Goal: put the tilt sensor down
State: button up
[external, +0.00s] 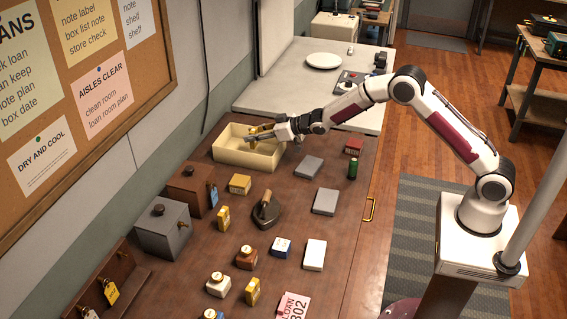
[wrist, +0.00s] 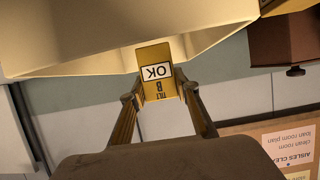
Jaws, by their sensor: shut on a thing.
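I cannot tell whether the sensor touches the box floor.
Brown (external: 187,188) and grey (external: 163,229) lidded boxes stand left along the wall. Small yellow boxes (external: 240,184), a dark iron-like tool (external: 266,210), grey blocks (external: 325,201) and a green cylinder (external: 352,168) sit on the brown table. A white plate (external: 323,60) lies farther back.

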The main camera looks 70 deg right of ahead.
aim_at(257, 144)
jog(key=shift+f, duration=0.55)
jog(key=shift+f, duration=1.85)
jog(key=shift+f, duration=0.15)
jog(key=o, duration=1.1)
jog(key=shift+s+r, duration=0.1)
jog(key=shift+r, duration=0.1)
jog(key=shift+s+r, duration=0.2)
jog(key=shift+s, duration=0.2)
jog(key=shift+v, duration=5.45)
